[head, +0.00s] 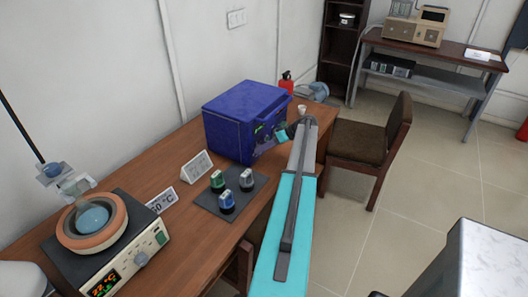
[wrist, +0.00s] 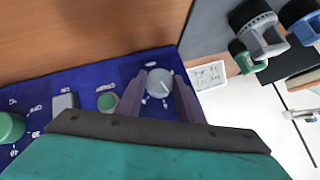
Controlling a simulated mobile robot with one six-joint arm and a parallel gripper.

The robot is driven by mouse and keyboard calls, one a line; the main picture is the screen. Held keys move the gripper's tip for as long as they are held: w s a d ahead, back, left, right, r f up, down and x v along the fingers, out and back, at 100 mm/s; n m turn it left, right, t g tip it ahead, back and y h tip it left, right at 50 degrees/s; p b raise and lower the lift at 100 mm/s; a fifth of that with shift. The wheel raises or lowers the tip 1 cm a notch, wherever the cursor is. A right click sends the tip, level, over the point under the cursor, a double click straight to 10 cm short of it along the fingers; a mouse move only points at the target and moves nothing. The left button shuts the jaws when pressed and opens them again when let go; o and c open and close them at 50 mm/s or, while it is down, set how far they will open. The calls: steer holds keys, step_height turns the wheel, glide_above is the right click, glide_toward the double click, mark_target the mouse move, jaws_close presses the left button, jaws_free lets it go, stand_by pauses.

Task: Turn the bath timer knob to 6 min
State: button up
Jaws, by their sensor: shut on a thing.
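The blue bath (head: 245,118) stands on the wooden bench, its control face turned toward my arm. In the wrist view its blue panel (wrist: 84,80) appears upside down. The grey round timer knob (wrist: 160,82) sits between the two fingers of my gripper (wrist: 158,92), which is shut on it. White markings surround the knob, but they are too small to read, and I cannot tell which one it points to. In the head view my gripper (head: 284,134) is at the bath's front, and the arm hides part of the panel.
On the panel are a green button (wrist: 108,102), a grey switch (wrist: 64,102) and a green knob (wrist: 10,127). A hot plate (head: 148,258) stands front left, and a chair (head: 372,142) is at the right.

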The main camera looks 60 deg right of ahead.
steer(key=shift+d+m+y+b, duration=0.25)
steer(key=shift+m+y+b, duration=0.4)
steer(key=shift+y, duration=0.45)
steer(key=shift+t, duration=0.3)
steer(key=o, duration=1.1)
steer(key=shift+a, duration=0.1)
steer(key=shift+s, duration=0.1)
steer(key=shift+b+v, duration=1.9)
steer(key=shift+v, duration=4.95)
steer(key=shift+f, duration=0.1)
